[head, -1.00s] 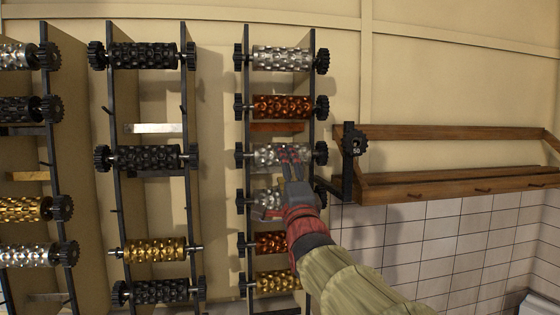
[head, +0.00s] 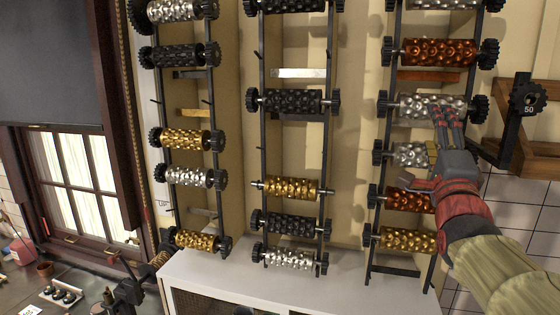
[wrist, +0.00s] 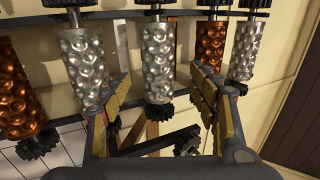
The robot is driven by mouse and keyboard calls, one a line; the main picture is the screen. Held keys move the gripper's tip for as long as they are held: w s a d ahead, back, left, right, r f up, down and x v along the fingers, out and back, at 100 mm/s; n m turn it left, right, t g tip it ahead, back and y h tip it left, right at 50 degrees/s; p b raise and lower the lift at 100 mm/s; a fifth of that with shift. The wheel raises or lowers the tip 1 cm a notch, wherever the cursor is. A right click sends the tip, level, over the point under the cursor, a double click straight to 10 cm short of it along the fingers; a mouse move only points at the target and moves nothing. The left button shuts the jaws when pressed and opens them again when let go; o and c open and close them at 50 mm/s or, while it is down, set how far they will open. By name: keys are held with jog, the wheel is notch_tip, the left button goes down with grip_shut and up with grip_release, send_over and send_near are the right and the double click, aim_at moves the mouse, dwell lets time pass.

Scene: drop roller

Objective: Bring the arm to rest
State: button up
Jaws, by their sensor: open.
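My gripper (head: 447,114) is open at the right-hand rack in the head view, with its fingertips over the right part of a silver dimpled roller (head: 412,105). In the wrist view, the two padded jaws of the gripper (wrist: 165,88) stand apart. A silver roller (wrist: 158,55) shows in the gap between them, and I cannot tell whether a jaw touches it. Other silver rollers show beside the left jaw (wrist: 84,65) and behind the right jaw (wrist: 247,48). My forearm reaches in from the lower right of the head view.
Copper rollers (head: 440,52) and gold rollers (head: 410,238) share the right rack. More rollers hang on the middle rack (head: 290,102) and left rack (head: 182,140). A bracket with a black gear (head: 527,97) stands right of my gripper. A white cabinet top (head: 350,285) lies below.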

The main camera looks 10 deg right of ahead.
notch_tip(320, 180, down, 26)
jog(key=s+a+n+g+y+b, duration=0.2)
jog(key=n+g+y, duration=0.2)
jog(key=n+g, duration=0.5)
jog(key=s+a+f+n+g+y+b, duration=0.2)
jog(key=s+a+f+n+b, duration=0.2)
jog(key=f, duration=0.9)
jog(key=s+a+f+n+g+y+b, duration=0.2)
jog(key=s+a+f+n+b, duration=0.3)
jog(key=s+a+f+b, duration=0.4)
jog(key=s+a+f+n+g+y+b, duration=0.1)
jog(key=s+a+f+n+b, duration=0.4)
jog(key=f, duration=1.4)
jog(key=s+a+y+b, duration=0.1)
jog(key=s+a+b, duration=0.1)
jog(key=a+b, duration=0.2)
jog(key=shift+f+g+b, duration=0.25)
jog(key=shift+g+b, duration=0.15)
jog(key=shift+b, duration=0.85)
jog(key=shift+s, duration=0.1)
jog(key=shift+c, duration=0.4)
